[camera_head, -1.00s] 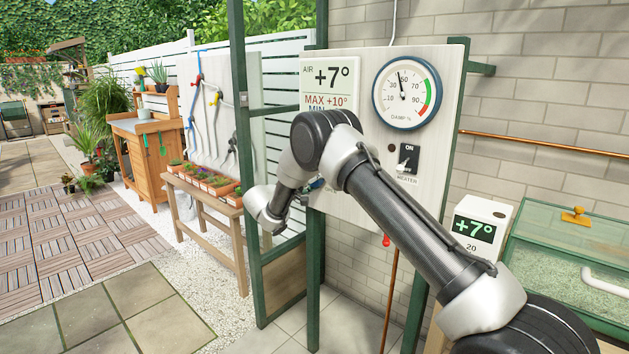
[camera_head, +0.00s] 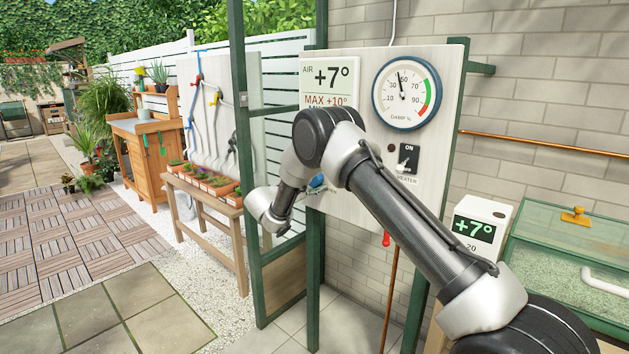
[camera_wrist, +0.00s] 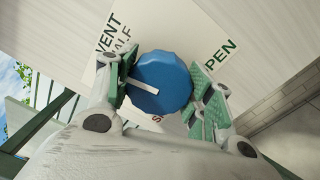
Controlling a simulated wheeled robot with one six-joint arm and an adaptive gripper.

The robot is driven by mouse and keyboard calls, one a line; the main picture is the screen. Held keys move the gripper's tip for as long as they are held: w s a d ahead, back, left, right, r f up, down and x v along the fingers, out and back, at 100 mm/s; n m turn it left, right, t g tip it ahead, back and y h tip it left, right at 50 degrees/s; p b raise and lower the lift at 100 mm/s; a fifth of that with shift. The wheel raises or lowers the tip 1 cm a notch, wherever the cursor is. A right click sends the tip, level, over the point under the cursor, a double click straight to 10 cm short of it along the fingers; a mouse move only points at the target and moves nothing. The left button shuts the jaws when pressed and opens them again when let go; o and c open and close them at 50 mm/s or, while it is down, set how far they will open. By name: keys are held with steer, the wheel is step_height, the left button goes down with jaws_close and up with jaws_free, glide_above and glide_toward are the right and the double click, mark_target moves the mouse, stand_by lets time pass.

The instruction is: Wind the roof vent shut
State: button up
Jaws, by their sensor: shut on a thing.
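The vent control is a blue scalloped knob (camera_wrist: 162,82) with a white pointer line, on a pale board (camera_wrist: 215,30). My gripper (camera_wrist: 160,86) is shut on the knob, one green-padded finger on each side. The pointer line runs to the left in the wrist view, towards the left finger. The lettering around the knob reads VENT, a partly covered HALF and a partly covered OPEN; the label below is mostly hidden. In the head view only a bit of blue knob (camera_head: 316,183) shows past my arm, and my fingers are hidden.
The same board carries an air readout (camera_head: 330,80), a round damp gauge (camera_head: 407,93) and a heater switch (camera_head: 409,158). A green post (camera_head: 243,150) stands left of my wrist. A glazed green case (camera_head: 570,250) stands at the right.

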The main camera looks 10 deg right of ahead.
steer(key=n, duration=0.5)
steer(key=shift+y, duration=0.3)
steer(key=n, duration=0.3)
steer(key=shift+n, duration=0.4)
steer(key=n, duration=0.3)
steer(key=shift+n, duration=2.3)
steer(key=o, duration=1)
steer(key=shift+o, duration=0.2)
steer(key=v, duration=1.2)
